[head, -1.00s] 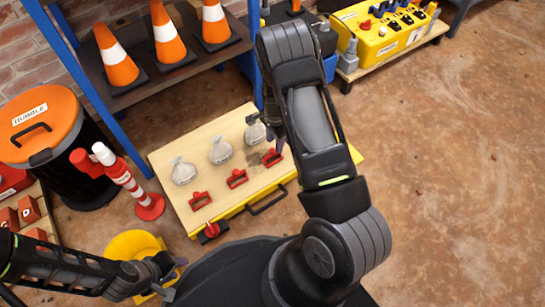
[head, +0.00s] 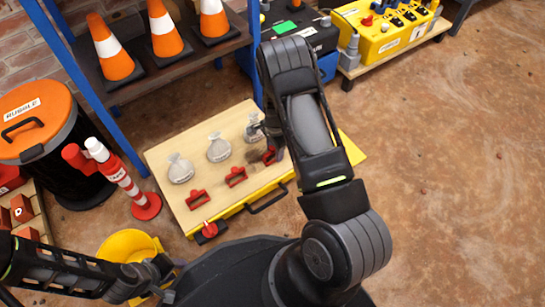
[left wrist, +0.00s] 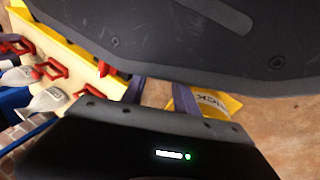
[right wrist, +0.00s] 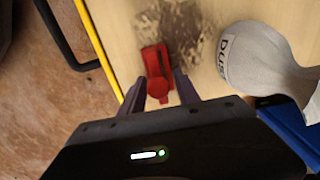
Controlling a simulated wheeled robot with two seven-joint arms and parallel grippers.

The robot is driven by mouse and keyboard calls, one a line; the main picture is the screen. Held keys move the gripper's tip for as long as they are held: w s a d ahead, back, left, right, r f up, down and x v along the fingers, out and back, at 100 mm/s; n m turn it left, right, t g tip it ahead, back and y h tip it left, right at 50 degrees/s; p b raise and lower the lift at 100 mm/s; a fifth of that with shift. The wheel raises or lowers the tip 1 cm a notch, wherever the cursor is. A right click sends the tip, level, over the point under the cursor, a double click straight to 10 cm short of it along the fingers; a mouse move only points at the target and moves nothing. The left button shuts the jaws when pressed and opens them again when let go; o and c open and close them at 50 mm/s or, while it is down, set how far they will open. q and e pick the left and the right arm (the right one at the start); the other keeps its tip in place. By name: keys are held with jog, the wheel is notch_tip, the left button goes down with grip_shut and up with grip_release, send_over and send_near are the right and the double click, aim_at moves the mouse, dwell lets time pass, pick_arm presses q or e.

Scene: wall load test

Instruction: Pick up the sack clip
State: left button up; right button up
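Three red sack clips lie in a row on a pale wooden board (head: 165,150): the left clip (head: 196,199), the middle clip (head: 236,177) and the right clip (head: 268,156). Three grey sacks stand behind them: left (head: 180,169), middle (head: 218,148) and right (head: 253,128). My right gripper (head: 272,147) is at the right clip. In the right wrist view its open fingers (right wrist: 170,90) are on either side of the near end of that red clip (right wrist: 153,58); contact is unclear. The sack labelled DUST (right wrist: 262,62) is beside it. My left gripper (head: 172,270) is open and empty, near the yellow bucket (head: 128,247).
A dark smudge (right wrist: 185,30) marks the board by the clip. A yellow frame with a black handle (head: 267,199) edges the board. A shelf with cones (head: 165,33), a rubble bin (head: 38,120) and a red-white post (head: 122,178) stand left.

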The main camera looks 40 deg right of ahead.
dwell(0.6)
grip_shut()
dwell(0.3)
